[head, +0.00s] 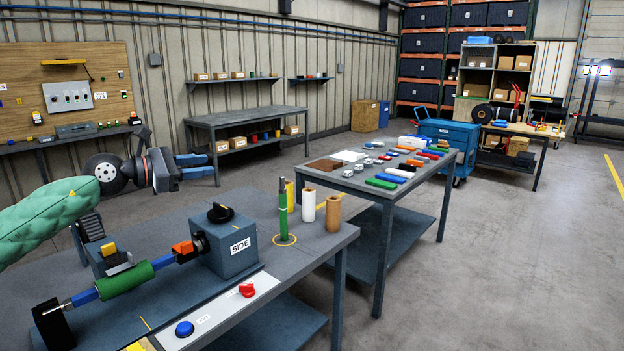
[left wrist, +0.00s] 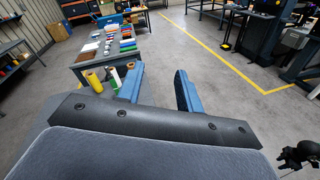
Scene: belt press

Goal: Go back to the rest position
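My left gripper (head: 210,165) is raised above the far left of the near bench, its two blue fingers apart with nothing between them. In the left wrist view the same open gripper (left wrist: 158,72) has floor between its fingers. On the near bench (head: 334,240) stands a grey block marked SIDE (head: 232,244) with a black knob. A green roller (head: 126,278) on a blue shaft lies in front of it. A green upright tool (head: 283,208) stands in a yellow ring.
White (head: 308,204) and brown (head: 333,213) cylinders stand near the bench's back edge. A second table (head: 405,191) behind holds several coloured blocks. A blue cart (head: 450,135) and shelves are farther back. Open floor (head: 520,240) lies to the right. A dark object (left wrist: 300,156) at lower right is unclear.

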